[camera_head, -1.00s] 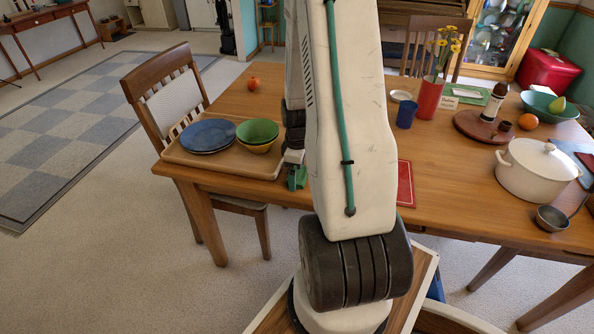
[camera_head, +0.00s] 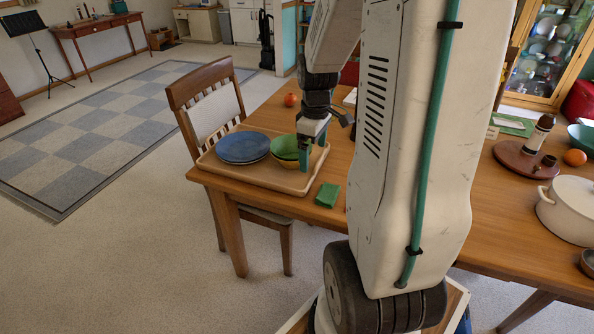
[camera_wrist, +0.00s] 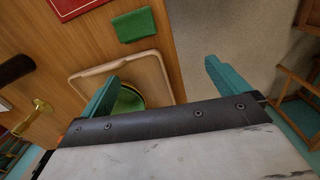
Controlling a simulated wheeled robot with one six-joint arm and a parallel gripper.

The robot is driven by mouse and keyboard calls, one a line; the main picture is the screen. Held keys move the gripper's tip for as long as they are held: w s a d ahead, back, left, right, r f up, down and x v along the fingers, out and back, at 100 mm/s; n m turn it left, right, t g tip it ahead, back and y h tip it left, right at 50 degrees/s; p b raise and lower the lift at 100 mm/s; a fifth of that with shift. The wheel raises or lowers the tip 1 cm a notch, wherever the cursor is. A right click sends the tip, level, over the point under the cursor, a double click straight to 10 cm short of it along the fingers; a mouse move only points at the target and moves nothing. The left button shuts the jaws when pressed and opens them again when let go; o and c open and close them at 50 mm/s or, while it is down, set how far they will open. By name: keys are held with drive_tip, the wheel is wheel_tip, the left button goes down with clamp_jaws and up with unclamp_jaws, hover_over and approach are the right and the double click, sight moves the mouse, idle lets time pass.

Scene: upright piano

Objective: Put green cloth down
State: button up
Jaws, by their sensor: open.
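The green cloth (camera_head: 327,195) lies folded small on the wooden table, near its front edge and just right of the tray. It also shows in the wrist view (camera_wrist: 134,25), flat on the wood and apart from the fingers. My gripper (camera_head: 313,150) is above the right end of the tray, behind the cloth in the head view. Its teal fingers stand wide apart in the wrist view (camera_wrist: 160,80), with nothing between them.
The wooden tray (camera_head: 292,183) holds blue plates (camera_head: 242,147) and a green bowl (camera_head: 287,146) on a yellow one, close by my fingers. A chair (camera_head: 205,95) stands left of the table. A white pot (camera_head: 572,208) stands at the right.

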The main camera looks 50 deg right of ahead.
drive_tip(key=s+a+r+m, duration=0.1)
drive_tip(key=s+a+r, duration=0.2)
drive_tip(key=a+r, duration=0.8)
drive_tip(key=s+a+r+m+t, duration=0.1)
drive_tip(key=s+a+r+m, duration=0.1)
drive_tip(key=s+a, duration=0.9)
drive_tip(key=shift+a+r+m, duration=0.4)
drive_tip(key=shift+a+r, duration=0.1)
drive_tip(key=shift+a, duration=0.55)
